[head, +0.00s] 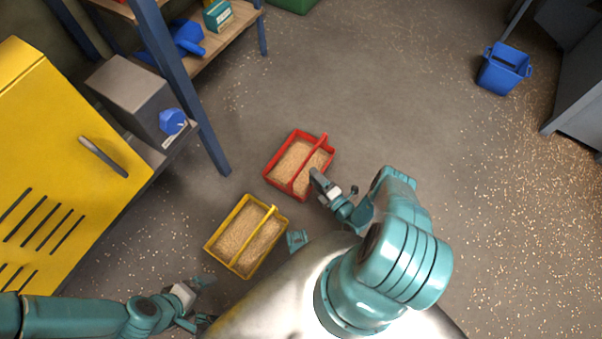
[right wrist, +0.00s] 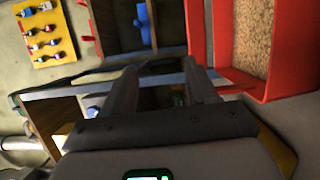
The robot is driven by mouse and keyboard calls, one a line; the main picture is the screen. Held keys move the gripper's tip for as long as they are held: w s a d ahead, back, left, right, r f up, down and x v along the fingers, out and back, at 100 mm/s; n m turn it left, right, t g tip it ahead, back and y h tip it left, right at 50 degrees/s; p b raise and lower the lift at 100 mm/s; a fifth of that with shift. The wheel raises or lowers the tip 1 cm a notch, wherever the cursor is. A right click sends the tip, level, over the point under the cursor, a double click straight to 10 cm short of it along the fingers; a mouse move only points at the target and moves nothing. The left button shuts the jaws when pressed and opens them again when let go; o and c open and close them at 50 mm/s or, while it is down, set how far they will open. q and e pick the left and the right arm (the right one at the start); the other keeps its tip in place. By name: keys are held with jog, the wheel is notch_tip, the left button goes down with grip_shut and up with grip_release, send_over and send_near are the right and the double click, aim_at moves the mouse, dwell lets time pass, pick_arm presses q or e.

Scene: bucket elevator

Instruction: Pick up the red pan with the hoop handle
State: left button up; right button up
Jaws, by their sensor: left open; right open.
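The red pan (head: 270,171) stands on the floor in the middle of the head view. It is filled with tan grain, and its red hoop handle (head: 308,165) arches over it. My right gripper (head: 316,178) is open at the pan's lower right side, close to the handle; I cannot tell whether it touches. In the right wrist view the red pan (right wrist: 272,85) is at the upper right, beside the open fingers (right wrist: 160,85), with nothing between them. My left gripper (head: 200,296) is open and empty at the lower left, away from the red pan.
A yellow pan (head: 213,246) with grain and a hoop handle stands just below left of the red pan. A yellow cabinet (head: 60,150) and a blue-framed shelf (head: 205,130) stand left. A blue bucket (head: 503,70) is at upper right.

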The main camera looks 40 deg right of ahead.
jog(key=s+d+f+m+h+b, duration=0.2)
jog(key=s+f+h, duration=0.1)
jog(key=s+f, duration=0.15)
jog(key=f+b+x, duration=0.1)
jog(key=b+x, duration=0.2)
jog(key=x, duration=1.3)
jog(key=shift+w+f+g, duration=0.25)
jog(key=shift+f+g, duration=0.05)
jog(key=shift+f, duration=0.05)
pick_arm(q)
notch_tip(320, 180, down, 6)
jog(key=shift+w+a, duration=0.45)
pick_arm(e)
jog(key=shift+a, duration=0.1)
grip_shut()
pick_arm(q)
jog(key=shift+f, duration=0.1)
pick_arm(e)
jog(key=shift+r, duration=0.15)
